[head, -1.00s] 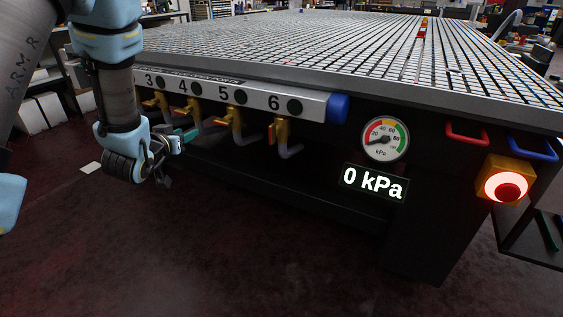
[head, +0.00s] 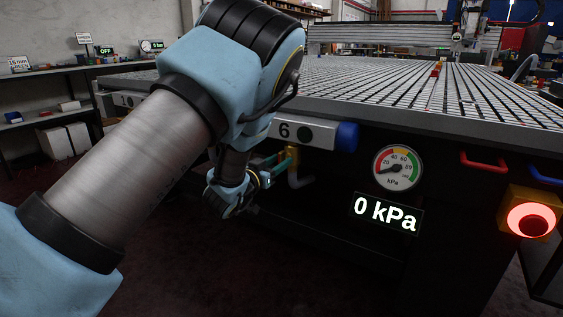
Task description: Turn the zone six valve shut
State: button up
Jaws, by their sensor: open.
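The zone six valve (head: 292,157) is a brass-coloured fitting below the label 6 (head: 285,130) on the manifold bar, with a grey pipe elbow under it. Its handle is partly hidden. My gripper (head: 280,165) is at the valve's left side, its teal fingers pointing right toward it. The jaws are open. I cannot tell whether the fingers are around the handle or just beside it. My arm hides the other zone valves. The display (head: 386,214) reads 0 kPa and the gauge (head: 398,168) needle is at the low end.
The grid table (head: 440,126) edge overhangs the manifold. A blue end cap (head: 347,136) is right of label 6. A red handle (head: 484,161) and a lit red button (head: 531,219) are further right. Floor below the gripper is clear.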

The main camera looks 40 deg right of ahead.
jog(key=shift+w+d, duration=0.15)
jog(key=shift+d, duration=0.55)
grip_shut()
